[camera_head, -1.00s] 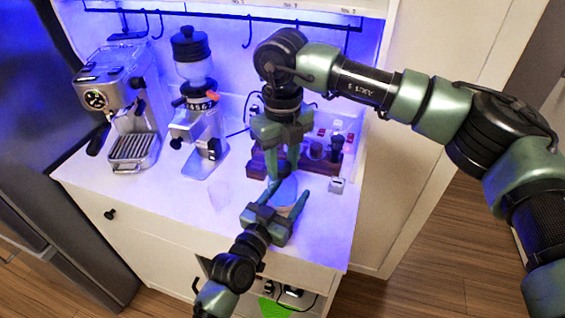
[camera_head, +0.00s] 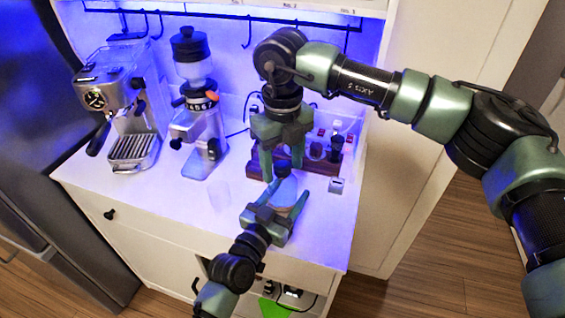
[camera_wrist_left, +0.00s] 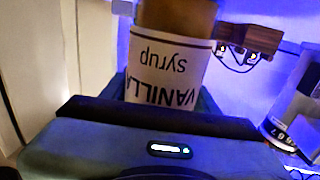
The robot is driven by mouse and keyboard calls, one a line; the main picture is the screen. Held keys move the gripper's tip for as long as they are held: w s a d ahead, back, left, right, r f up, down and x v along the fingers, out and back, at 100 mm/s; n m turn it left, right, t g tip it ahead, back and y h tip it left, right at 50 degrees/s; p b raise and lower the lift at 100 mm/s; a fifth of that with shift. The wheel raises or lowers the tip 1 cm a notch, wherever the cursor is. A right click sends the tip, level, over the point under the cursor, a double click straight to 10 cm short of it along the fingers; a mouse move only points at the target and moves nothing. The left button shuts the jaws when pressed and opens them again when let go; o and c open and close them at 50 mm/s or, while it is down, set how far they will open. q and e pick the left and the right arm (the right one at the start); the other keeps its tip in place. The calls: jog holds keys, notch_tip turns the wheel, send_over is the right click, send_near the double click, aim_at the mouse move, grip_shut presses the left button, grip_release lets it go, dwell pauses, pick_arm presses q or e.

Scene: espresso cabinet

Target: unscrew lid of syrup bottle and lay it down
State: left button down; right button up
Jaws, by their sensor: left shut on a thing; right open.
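The syrup bottle (camera_head: 287,187) stands near the counter's front right and is partly hidden by my grippers. In the left wrist view its white label reads "VANILLA syrup" (camera_wrist_left: 168,68), upside down in the picture, below an amber part of the bottle. My left gripper (camera_head: 286,197) is shut on the bottle from the front. My right gripper (camera_head: 282,172) points down just above the bottle, its fingers apart. A dark shape shows between those fingers; I cannot tell whether it is the lid or whether it is loose.
An espresso machine (camera_head: 128,105) and a coffee grinder (camera_head: 197,128) stand at the left.

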notch_tip(320, 180, up, 4)
jog(key=shift+r, duration=0.2)
jog(key=shift+c, duration=0.6)
jog(key=m, duration=0.1)
jog(key=r+m, duration=0.1)
jog(key=m, duration=0.3)
jog(key=shift+r, duration=0.4)
jog(key=m, duration=0.2)
jog(key=r+m, duration=0.1)
jog(key=m, duration=0.2)
jog(key=shift+r, duration=0.2)
jog(key=shift+f, duration=3.95)
